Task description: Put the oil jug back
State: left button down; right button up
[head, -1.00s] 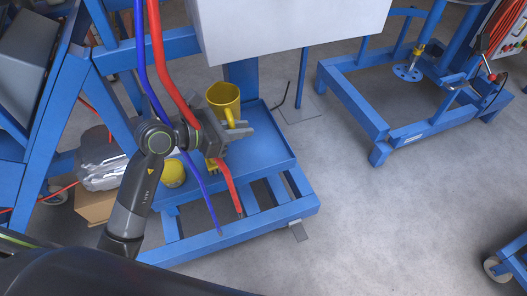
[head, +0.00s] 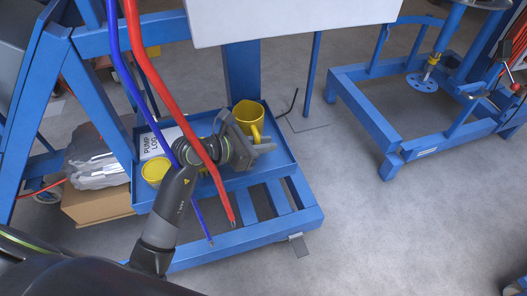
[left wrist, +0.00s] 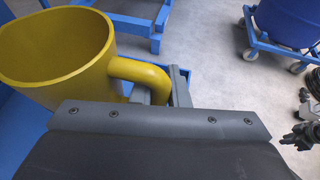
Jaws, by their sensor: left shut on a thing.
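The yellow oil jug (head: 247,116) is upright over the back right part of the blue tray (head: 284,160) on the stand. I cannot tell whether its base touches the tray. My left gripper (head: 264,144) is shut on the jug's handle, with its fingers on the near right side. In the left wrist view the jug (left wrist: 52,50) shows at upper left, its open mouth up, and its handle runs between the fingers (left wrist: 160,88). A dark gripper (left wrist: 300,136), apparently my right one, shows small at the right edge of that view.
A red hose (head: 160,85) and a blue hose (head: 125,75) hang in front of the tray. A yellow round container (head: 154,170) and a pump log (head: 160,142) are at the tray's left. A blue frame (head: 385,130) stands right.

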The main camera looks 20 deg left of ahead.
pick_arm(q)
notch_tip(320, 180, down, 2)
jog(key=shift+f, duration=0.3)
pick_arm(e)
jog(key=shift+w+a+r, duration=0.2)
jog(key=shift+w+r, duration=0.1)
jog(key=shift+r, duration=0.4)
pick_arm(q)
jog(key=shift+f+b, duration=0.1)
jog(key=shift+b, duration=0.2)
jog(key=c, duration=1.4)
grip_release()
jog(key=shift+f, duration=0.1)
pick_arm(e)
jog(key=shift+w+r, duration=0.15)
jog(key=shift+r, duration=0.05)
